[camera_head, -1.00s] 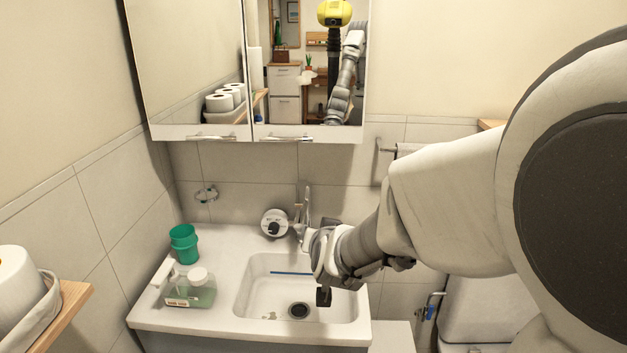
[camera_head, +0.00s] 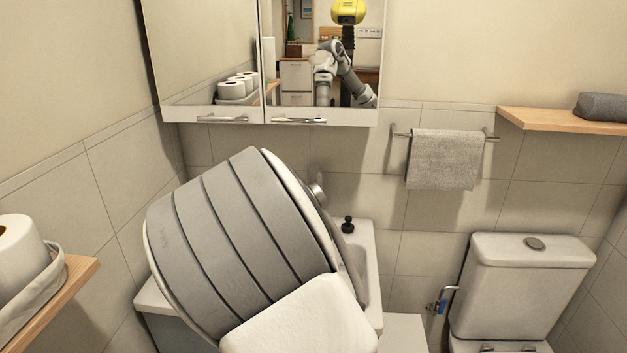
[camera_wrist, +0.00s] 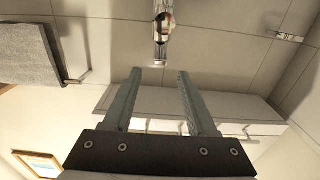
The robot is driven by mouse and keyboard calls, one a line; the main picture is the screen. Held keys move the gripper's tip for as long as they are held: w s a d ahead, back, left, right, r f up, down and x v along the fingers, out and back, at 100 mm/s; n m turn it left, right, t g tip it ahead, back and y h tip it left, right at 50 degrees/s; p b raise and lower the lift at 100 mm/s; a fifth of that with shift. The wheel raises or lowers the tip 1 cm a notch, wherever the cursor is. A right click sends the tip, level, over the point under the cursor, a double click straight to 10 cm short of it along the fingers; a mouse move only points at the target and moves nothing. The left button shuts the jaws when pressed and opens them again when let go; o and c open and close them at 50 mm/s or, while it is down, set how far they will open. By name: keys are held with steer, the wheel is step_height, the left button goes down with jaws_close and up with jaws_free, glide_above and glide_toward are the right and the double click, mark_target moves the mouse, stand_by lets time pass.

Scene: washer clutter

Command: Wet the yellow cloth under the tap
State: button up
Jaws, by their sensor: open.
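No yellow cloth shows in either current view. In the wrist view my gripper (camera_wrist: 160,71) is open, its two grey fingers apart with nothing held between them. A chrome fitting that looks like the tap (camera_wrist: 163,22) shows just beyond the fingertips, in line with the gap. I cannot tell how far apart they are. In the head view my arm covers most of the sink (camera_head: 371,262), including the basin, and hides the gripper. Only the sink's right rim and left front corner show.
A small black object (camera_head: 347,225) stands at the sink's back right. A grey towel (camera_head: 443,160) hangs on a wall rail, also in the wrist view (camera_wrist: 28,55). The mirror cabinet (camera_head: 205,60) is above the sink. The toilet (camera_head: 525,270) is right, a wooden shelf (camera_head: 75,285) left.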

mark_target(313, 178)
steer(key=w, duration=1)
steer(key=shift+w+d, duration=0.2)
steer(key=shift+w, duration=0.05)
jaws_close()
stand_by(1.0)
